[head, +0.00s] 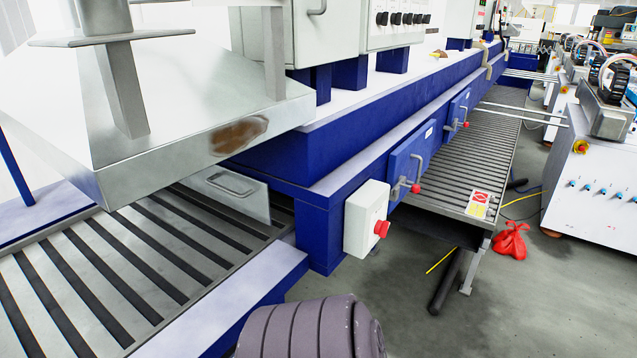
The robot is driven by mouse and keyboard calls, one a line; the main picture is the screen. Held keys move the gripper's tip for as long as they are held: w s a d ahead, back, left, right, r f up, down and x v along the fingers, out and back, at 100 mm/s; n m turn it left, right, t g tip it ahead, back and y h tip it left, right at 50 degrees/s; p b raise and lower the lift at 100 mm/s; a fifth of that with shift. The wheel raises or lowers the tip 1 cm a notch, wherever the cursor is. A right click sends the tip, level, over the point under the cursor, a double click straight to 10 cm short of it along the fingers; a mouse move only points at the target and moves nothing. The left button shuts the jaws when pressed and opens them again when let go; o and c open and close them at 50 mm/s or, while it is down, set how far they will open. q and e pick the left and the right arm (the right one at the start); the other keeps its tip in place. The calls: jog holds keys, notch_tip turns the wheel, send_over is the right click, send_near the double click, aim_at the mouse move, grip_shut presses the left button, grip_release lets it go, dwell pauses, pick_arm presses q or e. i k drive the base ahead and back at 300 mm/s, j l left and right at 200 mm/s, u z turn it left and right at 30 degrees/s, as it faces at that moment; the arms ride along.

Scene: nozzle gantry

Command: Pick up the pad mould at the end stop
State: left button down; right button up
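I cannot make out a pad mould in the head view, nor a clear end stop. A slatted conveyor bed (95,275) runs in from the lower left, with dark strips between pale metal slats. Part of it is hidden under a metal hood (190,110). A grey metal plate with a loop handle (232,192) stands upright at the opening where the bed passes into the blue machine. Neither of my grippers is in view.
The long blue machine (345,135) carries a white box with a red button (367,222). A second slatted bed (480,150) lies beyond it. A ribbed grey-purple cylindrical thing (312,330) fills the bottom middle. A red bag (511,241) lies on open grey floor (400,300).

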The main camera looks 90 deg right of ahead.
aim_at(472, 209)
jog(key=z, duration=3.85)
jog(key=i+z, duration=0.15)
jog(key=i, duration=0.65)
jog(key=i+l, duration=0.1)
jog(key=i, duration=0.65)
jog(key=i+l+u, duration=0.1)
jog(key=i, duration=0.65)
jog(key=i+l, duration=0.15)
jog(key=i, duration=0.6)
jog(key=i+l+u, duration=0.1)
jog(key=i+u, duration=0.2)
jog(key=i+l+u, duration=0.3)
jog(key=i, duration=0.2)
jog(key=i+l+u, duration=0.3)
jog(key=i+j, duration=0.05)
jog(key=i, duration=0.05)
